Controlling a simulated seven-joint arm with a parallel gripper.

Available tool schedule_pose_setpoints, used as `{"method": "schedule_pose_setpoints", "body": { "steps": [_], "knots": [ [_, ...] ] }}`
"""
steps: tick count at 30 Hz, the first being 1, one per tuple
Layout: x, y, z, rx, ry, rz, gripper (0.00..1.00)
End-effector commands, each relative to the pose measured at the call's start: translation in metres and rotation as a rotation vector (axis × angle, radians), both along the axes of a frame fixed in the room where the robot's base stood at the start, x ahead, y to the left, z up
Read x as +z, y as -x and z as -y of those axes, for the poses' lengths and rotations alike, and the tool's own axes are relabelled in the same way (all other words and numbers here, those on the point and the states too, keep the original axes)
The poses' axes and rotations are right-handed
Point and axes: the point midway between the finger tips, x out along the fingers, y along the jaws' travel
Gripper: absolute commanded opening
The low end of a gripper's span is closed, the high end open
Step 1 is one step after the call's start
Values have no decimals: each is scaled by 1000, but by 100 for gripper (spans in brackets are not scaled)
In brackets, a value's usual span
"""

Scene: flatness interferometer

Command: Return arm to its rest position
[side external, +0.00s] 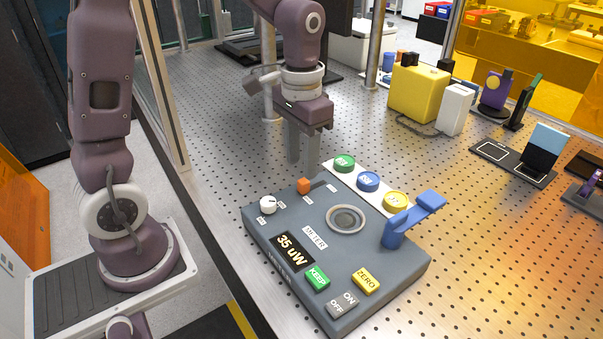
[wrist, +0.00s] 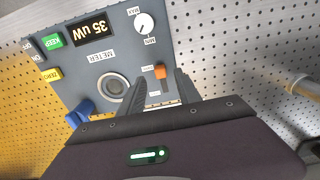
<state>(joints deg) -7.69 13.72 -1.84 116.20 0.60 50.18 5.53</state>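My gripper (side external: 303,161) hangs fingers-down above the perforated table, just behind the back edge of the grey meter box (side external: 258,228). Its two fingers are apart with nothing between them. In the wrist view my gripper (wrist: 164,76) also shows open fingers, over the meter's edge near an orange switch (wrist: 160,72). The meter's display (side external: 292,251) reads 35 uW. The arm's rest position is not marked in either view.
The meter carries a white knob (side external: 268,204), a round port (side external: 345,218) and a blue lever-like part (side external: 412,218). Green, blue and yellow round pieces (side external: 368,181) line a white strip behind it. A yellow box (side external: 419,92) stands farther back. Table left of the gripper is clear.

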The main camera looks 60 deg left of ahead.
Motion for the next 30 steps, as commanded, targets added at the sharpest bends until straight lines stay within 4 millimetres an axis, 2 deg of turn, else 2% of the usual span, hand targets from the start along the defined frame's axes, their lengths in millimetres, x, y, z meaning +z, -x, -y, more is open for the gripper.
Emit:
{"method": "schedule_pose_setpoints", "body": {
  "steps": [4,13,15,17,19,22,24,27,30],
  "knots": [
    [19,-1,0,0,0,2,40],
    [22,0,0,0,0,1,40],
    [30,7,2,-1,-3,23,40],
    [46,22,7,-2,-10,72,40],
    [69,49,14,-3,-17,157,40],
    [89,95,24,-2,-19,282,40],
    [94,123,28,-1,-15,360,40],
    [94,150,32,-1,-7,442,40],
    [91,163,33,-1,-1,484,40]
  ]
}}
